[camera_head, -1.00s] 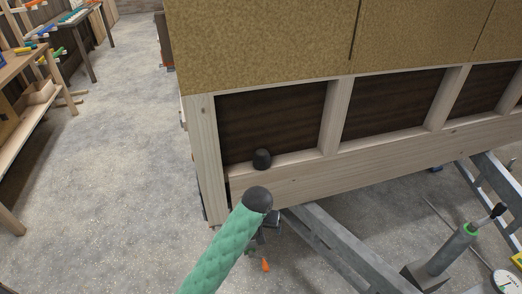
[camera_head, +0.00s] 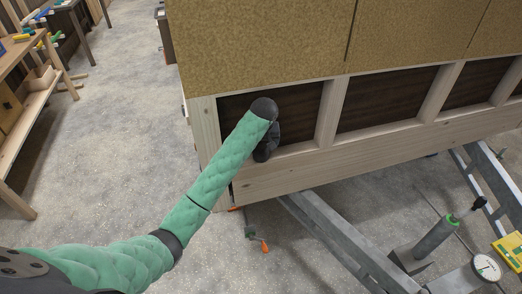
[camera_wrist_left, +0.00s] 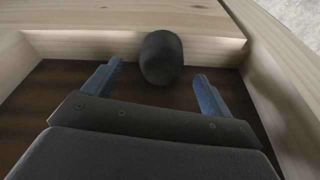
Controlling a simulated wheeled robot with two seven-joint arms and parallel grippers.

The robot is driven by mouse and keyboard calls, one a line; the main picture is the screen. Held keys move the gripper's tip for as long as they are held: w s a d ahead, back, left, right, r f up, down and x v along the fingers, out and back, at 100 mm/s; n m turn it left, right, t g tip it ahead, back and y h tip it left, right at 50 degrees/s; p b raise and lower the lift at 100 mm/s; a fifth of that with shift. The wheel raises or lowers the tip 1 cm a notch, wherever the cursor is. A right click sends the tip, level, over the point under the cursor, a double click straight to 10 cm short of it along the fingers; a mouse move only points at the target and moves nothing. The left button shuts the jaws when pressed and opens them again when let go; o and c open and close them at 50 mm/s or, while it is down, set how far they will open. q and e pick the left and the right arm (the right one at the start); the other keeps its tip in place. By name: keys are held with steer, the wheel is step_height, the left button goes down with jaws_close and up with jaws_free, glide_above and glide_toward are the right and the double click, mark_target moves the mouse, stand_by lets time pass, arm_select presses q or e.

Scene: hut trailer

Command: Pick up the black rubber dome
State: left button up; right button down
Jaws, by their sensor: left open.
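The black rubber dome (camera_wrist_left: 161,57) shows in the left wrist view, resting against the pale wooden beam at the edge of a dark recess. My left gripper (camera_wrist_left: 158,76) is open, with its two blue-grey fingers pointing at the dome. In the head view my left gripper (camera_head: 266,143) reaches into the leftmost frame opening, and the dome is hidden behind my wrist. My right gripper is not in view.
The wooden frame (camera_head: 290,175) has a bottom rail and upright posts (camera_head: 331,112) beside the gripper. Tan boards (camera_head: 265,45) stand above it. A grey metal drawbar (camera_head: 345,240) and jack (camera_head: 430,242) are at lower right. A workbench (camera_head: 30,90) stands at left, with open floor between.

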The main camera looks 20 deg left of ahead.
mark_target(261, 150)
arm_select(q)
steer(key=shift+w+a+f+p, duration=0.1)
steer(key=shift+w+f+p, duration=0.05)
steer(key=shift+f+p, duration=0.25)
steer(key=p+x, duration=0.2)
steer(key=x, duration=0.1)
steer(key=shift+w+a+f+p, duration=0.2)
steer(key=shift+f+p, duration=0.1)
steer(key=shift+p, duration=0.1)
steer(key=shift+w+f, duration=0.1)
steer(key=shift+f, duration=0.45)
steer(key=c, duration=1)
steer(key=shift+c, duration=0.2)
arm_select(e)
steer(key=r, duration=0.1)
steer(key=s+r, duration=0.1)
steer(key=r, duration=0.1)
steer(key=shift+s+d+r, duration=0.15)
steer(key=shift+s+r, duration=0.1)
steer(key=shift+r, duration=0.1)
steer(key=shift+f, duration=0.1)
